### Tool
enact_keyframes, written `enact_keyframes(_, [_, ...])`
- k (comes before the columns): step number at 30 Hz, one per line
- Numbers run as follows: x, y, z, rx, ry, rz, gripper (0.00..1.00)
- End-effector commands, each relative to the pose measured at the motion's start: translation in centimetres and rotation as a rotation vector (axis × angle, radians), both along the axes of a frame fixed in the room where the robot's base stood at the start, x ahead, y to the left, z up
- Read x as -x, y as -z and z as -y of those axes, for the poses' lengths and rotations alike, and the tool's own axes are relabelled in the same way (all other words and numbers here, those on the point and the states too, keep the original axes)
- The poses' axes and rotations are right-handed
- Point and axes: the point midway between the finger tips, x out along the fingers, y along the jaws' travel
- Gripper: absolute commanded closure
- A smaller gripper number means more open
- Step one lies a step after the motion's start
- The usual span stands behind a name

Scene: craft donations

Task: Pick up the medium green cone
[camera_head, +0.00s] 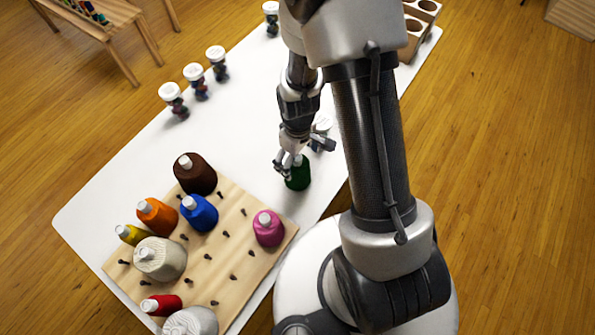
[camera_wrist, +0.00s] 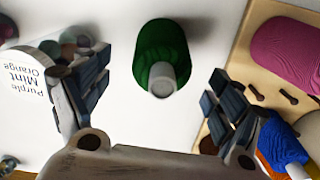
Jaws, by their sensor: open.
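The green cone (camera_head: 298,177) stands upright on the white table, to the right of the wooden peg board. In the wrist view the green cone (camera_wrist: 162,55) shows with its pale tip toward me, between and beyond the two fingers. My gripper (camera_head: 300,160) is right at the cone in the head view and partly covers its top. In the wrist view my gripper (camera_wrist: 155,105) is open, with a finger on each side and nothing held between them.
The peg board (camera_head: 228,262) holds several cones, among them a pink cone (camera_head: 268,228) and a blue cone (camera_head: 199,212). A white-lidded jar (camera_wrist: 25,75) stands close beside one finger. Several more jars (camera_head: 196,78) stand along the table's far edge. The table's middle (camera_head: 150,140) is clear.

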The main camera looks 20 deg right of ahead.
Motion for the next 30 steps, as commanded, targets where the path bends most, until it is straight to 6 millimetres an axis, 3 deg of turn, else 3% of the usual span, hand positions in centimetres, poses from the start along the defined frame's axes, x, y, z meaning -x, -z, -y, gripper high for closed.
enact_keyframes(10, [0.1, 4.7, -0.2, 0.001, 0.0, -0.003, 0.13])
enact_keyframes(18, [0.1, 5.0, -0.2, 0.0, 0.0, 0.0, 0.13])
enact_keyframes(30, [0.1, 5.0, -0.2, 0.0, 0.0, -0.001, 0.4])
